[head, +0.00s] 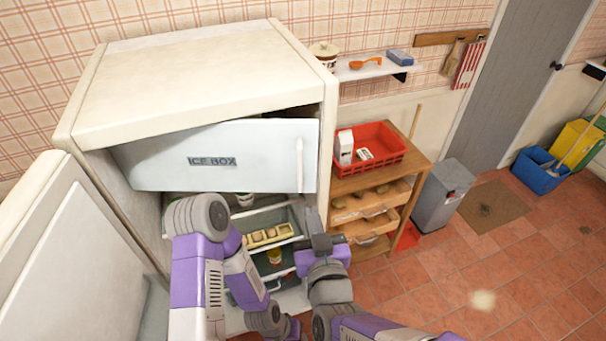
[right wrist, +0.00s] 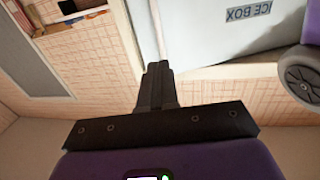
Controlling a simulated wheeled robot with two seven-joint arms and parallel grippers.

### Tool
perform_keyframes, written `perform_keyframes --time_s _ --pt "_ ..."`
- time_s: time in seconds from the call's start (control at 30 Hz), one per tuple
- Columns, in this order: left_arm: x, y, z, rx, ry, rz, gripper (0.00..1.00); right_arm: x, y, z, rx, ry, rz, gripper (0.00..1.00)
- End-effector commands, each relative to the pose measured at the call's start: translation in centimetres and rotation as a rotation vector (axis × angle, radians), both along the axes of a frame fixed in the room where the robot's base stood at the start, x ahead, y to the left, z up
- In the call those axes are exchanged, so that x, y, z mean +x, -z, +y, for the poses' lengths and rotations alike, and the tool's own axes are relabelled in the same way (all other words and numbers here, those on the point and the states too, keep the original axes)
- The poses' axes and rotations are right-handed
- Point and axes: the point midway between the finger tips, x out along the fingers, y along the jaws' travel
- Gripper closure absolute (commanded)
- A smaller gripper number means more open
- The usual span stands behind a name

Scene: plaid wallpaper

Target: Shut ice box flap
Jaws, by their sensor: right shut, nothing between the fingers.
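The ice box flap (head: 225,160) is a pale blue panel marked ICE BOX, with a white upright handle (head: 299,165) near its right end. It stands ajar at the top of the open fridge (head: 165,75), with a dark gap along its upper edge. The flap also shows upside down in the right wrist view (right wrist: 215,35). My right gripper (head: 309,217) is shut and empty, just below the flap's right end by the fridge's right side. Its closed fingers show in the right wrist view (right wrist: 158,68). I cannot make out my left gripper.
The fridge door (head: 70,240) stands open at left. My left arm is bent in front of the shelves, below the flap. A wooden stand (head: 400,185) with a red basket (head: 385,140) is close on the right.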

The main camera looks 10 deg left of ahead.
Motion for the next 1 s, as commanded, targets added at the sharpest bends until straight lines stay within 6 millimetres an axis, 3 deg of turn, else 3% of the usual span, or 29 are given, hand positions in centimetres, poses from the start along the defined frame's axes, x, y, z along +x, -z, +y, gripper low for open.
perform_keyframes --time_s 0.3,0.5,0.7,1.0 --pt "0.0 -0.6 0.0 0.0 0.0 0.001 0.57 5.6 0.3 2.4 -0.004 0.002 0.0 1.0" --pt "0.0 -1.0 0.0 0.0 0.0 0.001 0.57 8.2 0.2 3.6 -0.004 0.001 0.001 1.0" --pt "0.0 -1.1 0.0 0.0 0.0 0.001 0.57 9.2 0.2 4.1 -0.001 0.0 0.002 1.0" --pt "0.0 -1.1 0.0 0.0 0.0 0.001 0.57 9.3 0.3 4.2 0.0 0.0 0.002 1.0"
